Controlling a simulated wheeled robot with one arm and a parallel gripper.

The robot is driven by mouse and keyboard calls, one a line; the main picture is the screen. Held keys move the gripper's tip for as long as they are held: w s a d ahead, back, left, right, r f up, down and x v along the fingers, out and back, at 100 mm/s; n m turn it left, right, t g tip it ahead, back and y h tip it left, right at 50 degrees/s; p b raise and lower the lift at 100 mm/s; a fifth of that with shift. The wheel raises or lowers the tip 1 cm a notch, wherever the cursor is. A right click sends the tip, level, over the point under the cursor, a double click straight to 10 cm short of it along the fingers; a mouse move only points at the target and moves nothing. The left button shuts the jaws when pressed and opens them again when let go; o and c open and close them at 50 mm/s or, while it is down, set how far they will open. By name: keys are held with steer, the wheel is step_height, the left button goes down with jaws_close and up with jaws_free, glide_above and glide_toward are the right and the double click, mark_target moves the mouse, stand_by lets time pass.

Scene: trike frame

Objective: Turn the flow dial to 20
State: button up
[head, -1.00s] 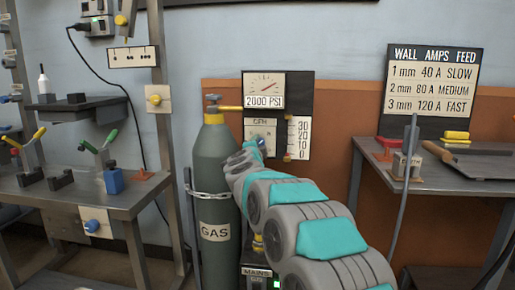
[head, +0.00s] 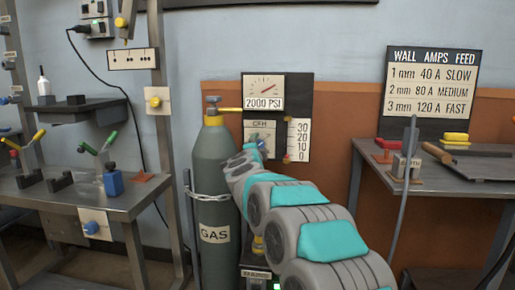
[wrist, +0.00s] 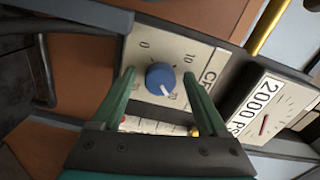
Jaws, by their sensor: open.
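The blue flow dial (wrist: 160,78) sits on a pale plate marked CFH (wrist: 212,72), which appears turned sideways in the wrist view. The numbers 0 and 10 show beside the dial. Its white pointer line points to the lower right, toward a partly hidden number that looks like 20. My gripper (wrist: 159,75) is open, with one finger on either side of the dial and visible gaps between. In the head view the plate (head: 253,127) shows behind my arm, which largely hides the dial. A vertical 0–30 scale (head: 298,139) stands right of it; its reading is unclear.
The 2000 PSI gauge (head: 264,91) is above the plate. The grey-green GAS cylinder (head: 213,190) stands close to the left of my arm. A bench (head: 440,180) is at the right, with an amps chart (head: 433,80) above it. Another bench (head: 90,200) is at the left.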

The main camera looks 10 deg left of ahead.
steer(key=s, duration=0.7)
steer(key=shift+s+a+b, duration=0.15)
steer(key=shift+s+b, duration=0.15)
steer(key=shift+s, duration=0.1)
